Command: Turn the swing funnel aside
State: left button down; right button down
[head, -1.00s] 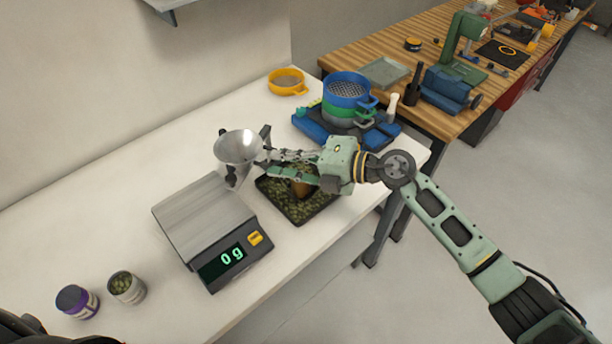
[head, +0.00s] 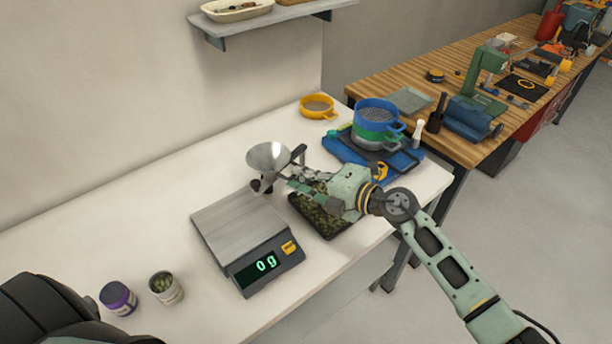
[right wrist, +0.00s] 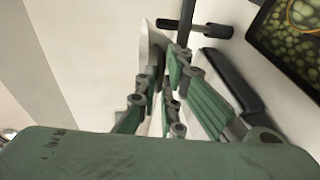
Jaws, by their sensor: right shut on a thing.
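The swing funnel (head: 268,157), a shiny metal cone, stands beyond the back right corner of the scale (head: 240,222), with a dark upright post (head: 299,153) behind it to the right. My right gripper (head: 292,180) reaches in from the right and is shut on the funnel's lower side; the exact contact is partly hidden by the fingers. In the right wrist view the fingers (right wrist: 172,85) are close together beside the pale edge of the funnel (right wrist: 149,45). My left gripper is not in view.
A dark tray of green buds (head: 320,222) lies under my right gripper. A sieve stack (head: 376,120) on a blue base and a yellow sieve (head: 317,106) stand behind. A purple jar (head: 118,298) and an open can (head: 166,288) stand front left. The scale reads 0 g.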

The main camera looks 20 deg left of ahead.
jog(key=c, duration=2)
grip_release()
jog(key=shift+a+r, duration=0.15)
jog(key=shift+r, duration=0.15)
jog(key=shift+o, duration=0.4)
jog(key=shift+f, duration=0.2)
jog(key=v, duration=1.2)
jog(key=shift+s+r, duration=0.1)
